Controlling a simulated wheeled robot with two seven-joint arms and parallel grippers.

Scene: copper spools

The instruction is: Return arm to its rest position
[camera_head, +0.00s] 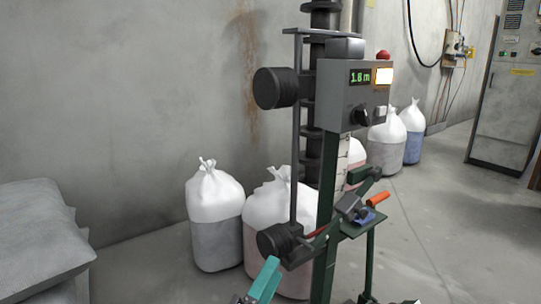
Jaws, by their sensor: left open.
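Only a small part of my left gripper (242,299) shows, at the bottom edge of the head view, left of the machine's foot. It is open, and nothing shows held in it. The rest of it is cut off by the frame. My right gripper cannot be made out.
The stand carries a grey control box (345,112) with a green display reading "1.8 m", and black rollers (276,88). White-topped sacks (215,215) stand along the wall. Stacked grey bags (40,235) lie at left. A grey cabinet (508,105) stands back right. Floor (455,235) at right is clear.

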